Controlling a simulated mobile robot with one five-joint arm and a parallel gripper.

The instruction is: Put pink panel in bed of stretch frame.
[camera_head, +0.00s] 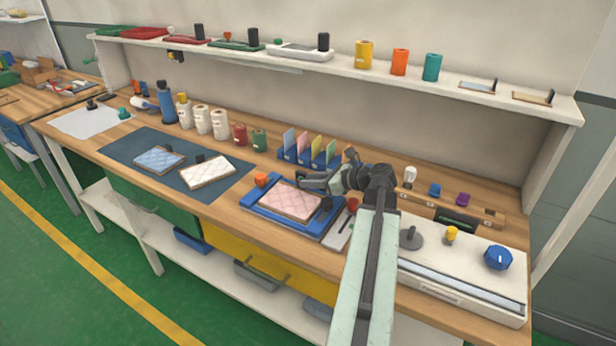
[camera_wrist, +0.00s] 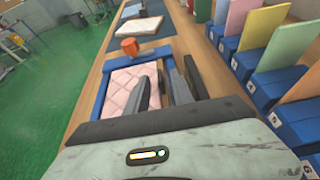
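The pink quilted panel (camera_head: 290,200) lies flat within the border of the blue stretch frame (camera_head: 262,212). I cannot tell how deep it sits. In the wrist view the pink panel (camera_wrist: 118,88) shows inside the blue frame (camera_wrist: 97,104), partly hidden by my fingers. My gripper (camera_head: 318,184) is over the frame's right rear side, beside the panel. In the wrist view its dark fingers (camera_wrist: 166,90) stand apart with a gap between them, and nothing shows held. An orange knob (camera_head: 261,180) is at the frame's far left corner.
Blue and white quilted panels (camera_head: 207,172) lie on a dark mat (camera_head: 130,146) to the left. Upright coloured cards in blue holders (camera_head: 300,158) stand close behind the frame. A white machine with a blue knob (camera_head: 498,257) is at the right. Bottles and rolls line the back.

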